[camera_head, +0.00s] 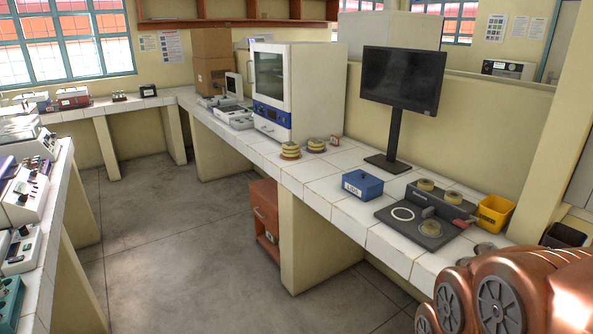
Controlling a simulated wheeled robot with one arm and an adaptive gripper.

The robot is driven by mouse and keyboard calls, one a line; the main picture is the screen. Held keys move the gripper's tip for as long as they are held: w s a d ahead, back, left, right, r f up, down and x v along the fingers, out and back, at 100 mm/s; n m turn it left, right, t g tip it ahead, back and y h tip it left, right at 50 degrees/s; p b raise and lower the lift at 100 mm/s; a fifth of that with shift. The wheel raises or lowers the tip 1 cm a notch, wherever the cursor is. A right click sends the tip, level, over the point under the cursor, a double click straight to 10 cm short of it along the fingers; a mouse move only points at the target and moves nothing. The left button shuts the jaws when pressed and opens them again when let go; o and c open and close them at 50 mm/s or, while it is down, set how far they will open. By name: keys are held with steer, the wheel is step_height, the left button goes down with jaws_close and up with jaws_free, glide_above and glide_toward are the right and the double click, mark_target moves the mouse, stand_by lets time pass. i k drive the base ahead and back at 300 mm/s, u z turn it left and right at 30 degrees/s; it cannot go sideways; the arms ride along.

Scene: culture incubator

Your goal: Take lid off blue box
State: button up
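The blue box (364,188) stands upright on the white tiled bench on the right, to the left of a dark grey device. It has a white label with dark writing on its front. Its lid (362,180) appears to sit on top of it, with a small knob-like bump in the middle. Copper-coloured links of my arm fill the lower right corner. My gripper is not in the picture.
The dark device (388,213) bears a white ring and round dishes (425,185). A yellow bin (495,212) stands to its right. A monitor (403,78) stands behind the box. Stacked dishes (316,145) and a white incubator (283,88) stand farther left. The floor (190,240) is clear.

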mark_target(365, 180)
steer(key=u, duration=0.35)
steer(key=i, duration=1.9)
steer(key=z, duration=0.3)
